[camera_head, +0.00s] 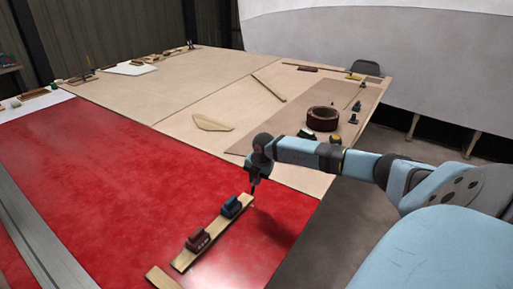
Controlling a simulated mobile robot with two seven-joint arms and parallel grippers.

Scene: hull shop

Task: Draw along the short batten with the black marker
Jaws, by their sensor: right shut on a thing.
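A short wooden batten (211,238) lies on the red sheet (110,160). My right gripper (256,180) is above the batten's far right end, pointing down. It is shut on a thin dark thing, which looks like the black marker (253,191). The marker's lower end is close to the batten's end. I cannot tell whether it touches the sheet. My left gripper is not in view.
Another light wood piece (163,278) lies at the bottom edge. A metal rail (40,235) runs along the left. On the bare boards behind are a curved wood piece (212,123), a thin batten (268,87) and a dark round roll (322,118). Much of the red sheet is clear.

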